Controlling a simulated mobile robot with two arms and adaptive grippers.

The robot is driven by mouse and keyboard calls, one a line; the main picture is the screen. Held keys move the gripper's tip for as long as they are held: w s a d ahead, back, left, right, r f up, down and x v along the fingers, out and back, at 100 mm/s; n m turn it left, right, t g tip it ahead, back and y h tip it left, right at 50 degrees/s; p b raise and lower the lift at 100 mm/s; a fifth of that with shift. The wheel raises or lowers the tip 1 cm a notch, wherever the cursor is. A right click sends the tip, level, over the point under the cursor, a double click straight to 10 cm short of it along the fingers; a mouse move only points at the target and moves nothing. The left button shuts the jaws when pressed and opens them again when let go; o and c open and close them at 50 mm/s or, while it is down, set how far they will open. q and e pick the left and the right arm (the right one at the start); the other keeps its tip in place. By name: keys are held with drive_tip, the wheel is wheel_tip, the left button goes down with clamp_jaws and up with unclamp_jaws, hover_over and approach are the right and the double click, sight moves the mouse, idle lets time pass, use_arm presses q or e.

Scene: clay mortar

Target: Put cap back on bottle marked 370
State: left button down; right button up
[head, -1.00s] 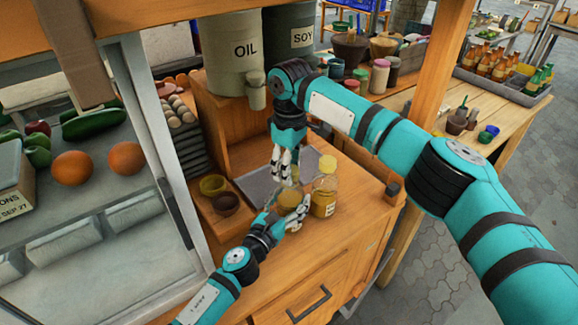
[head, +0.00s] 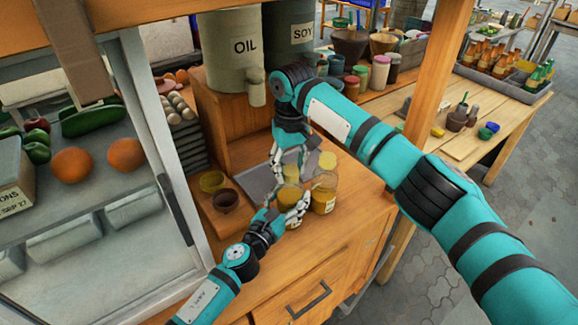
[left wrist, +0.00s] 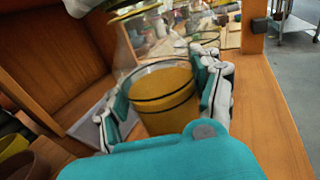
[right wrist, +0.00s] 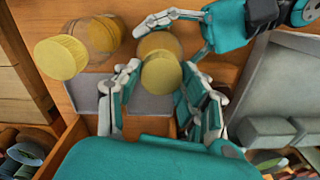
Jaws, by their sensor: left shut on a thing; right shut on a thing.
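My left gripper (head: 281,208) is shut around a clear bottle (head: 289,196) with yellow-brown contents; the left wrist view shows this bottle (left wrist: 165,97) between the fingers. My right gripper (head: 289,163) is above it, pointing down. In the right wrist view my right gripper (right wrist: 163,88) is shut on a yellow cap (right wrist: 160,73), lined up over the held bottle (right wrist: 158,44). I cannot tell whether the cap is seated on the neck. A second bottle (head: 324,194) stands just to the right with its yellow cap (head: 327,160) above it. The label numbers are not readable.
A grey tray (head: 257,181) lies behind the grippers. Two small bowls (head: 226,200) sit to the left. The OIL container (head: 233,50) and SOY container (head: 291,38) stand at the back. The wooden counter (head: 345,225) is clear in front and right of the bottles.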

drive_tip(key=m, duration=0.5)
drive_tip(key=shift+m, duration=0.4)
drive_tip(key=m, duration=0.8)
drive_tip(key=shift+s, duration=0.1)
drive_tip(key=m, duration=0.3)
drive_tip(key=shift+m, duration=0.3)
drive_tip(key=m, duration=0.5)
drive_tip(key=shift+s+m, duration=0.15)
drive_tip(key=shift+m, duration=0.25)
drive_tip(key=m, duration=0.8)
drive_tip(key=shift+d+m, duration=0.1)
drive_tip(key=shift+m, duration=0.2)
